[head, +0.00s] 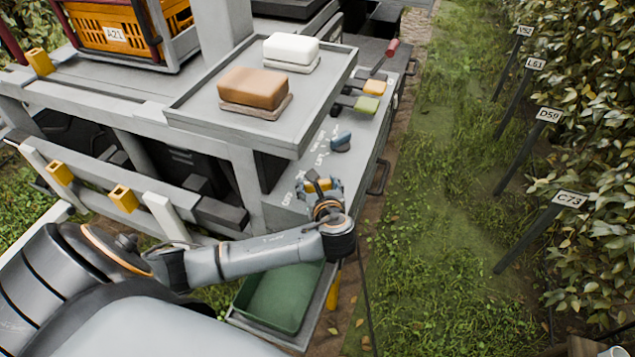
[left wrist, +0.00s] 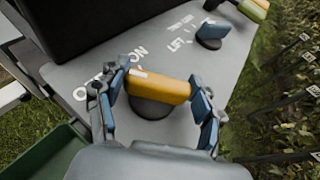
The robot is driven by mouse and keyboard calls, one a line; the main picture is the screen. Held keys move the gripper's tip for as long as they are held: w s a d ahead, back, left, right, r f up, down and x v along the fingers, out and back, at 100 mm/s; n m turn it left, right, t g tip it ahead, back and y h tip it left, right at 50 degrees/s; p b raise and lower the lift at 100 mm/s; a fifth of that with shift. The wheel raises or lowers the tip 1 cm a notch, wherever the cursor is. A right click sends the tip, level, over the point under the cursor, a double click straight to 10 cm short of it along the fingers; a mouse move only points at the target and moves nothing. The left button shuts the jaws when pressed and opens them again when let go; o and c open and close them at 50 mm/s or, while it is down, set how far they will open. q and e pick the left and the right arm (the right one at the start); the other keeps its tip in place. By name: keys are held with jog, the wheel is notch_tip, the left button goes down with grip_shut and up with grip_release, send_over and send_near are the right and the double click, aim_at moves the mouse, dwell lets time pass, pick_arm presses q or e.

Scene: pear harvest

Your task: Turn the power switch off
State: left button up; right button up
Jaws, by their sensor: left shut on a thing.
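The power switch is a yellow rotary knob (left wrist: 160,88) on a dark round base, set in a grey panel (left wrist: 85,70). White lettering beside it reads ON, and OFF is partly hidden by a finger. A white mark on the knob's left end lies just below the ON lettering. My left gripper (left wrist: 155,98) is shut on the knob, one blue-padded finger at each end. In the head view the knob (head: 319,185) shows between the fingers of my left gripper (head: 322,187). My right gripper is not in view.
A tray (head: 330,100) with brown and white blocks sits above left. A green bin (head: 280,298) is below. Grass and labelled plants lie right.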

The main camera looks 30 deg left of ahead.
pick_arm(q)
jog(key=o, duration=1.2)
jog(key=shift+c, duration=0.2)
jog(key=v, duration=1.2)
